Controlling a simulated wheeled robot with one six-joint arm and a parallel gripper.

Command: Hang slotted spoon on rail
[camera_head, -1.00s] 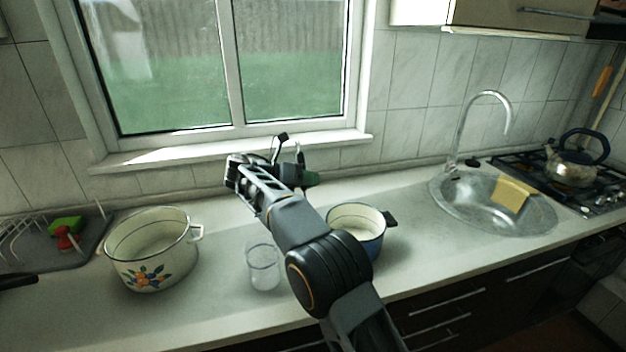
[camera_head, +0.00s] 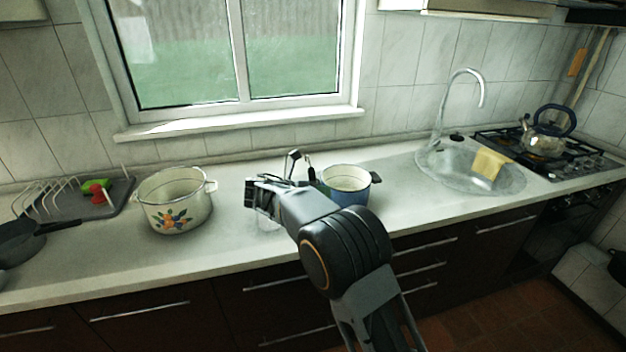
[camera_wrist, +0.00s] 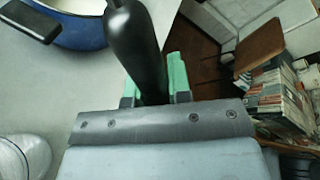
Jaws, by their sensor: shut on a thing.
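My gripper (camera_wrist: 154,90) is shut on a black handle (camera_wrist: 135,40), which stands between the green finger pads in the wrist view. I take this handle to be the slotted spoon's; its slotted end is out of sight in the wrist view and cannot be made out in the head view. In the head view my gripper (camera_head: 302,180) is over the counter, just left of the blue pot (camera_head: 346,194). No rail can be made out in either view.
A flowered white pot (camera_head: 172,214) stands on the counter (camera_head: 100,262) at left, near a dish rack (camera_head: 55,200) and dark pan (camera_head: 20,240). A clear glass (camera_head: 266,218) is partly hidden behind my arm. The sink (camera_head: 450,172) and kettle (camera_head: 540,143) are at right.

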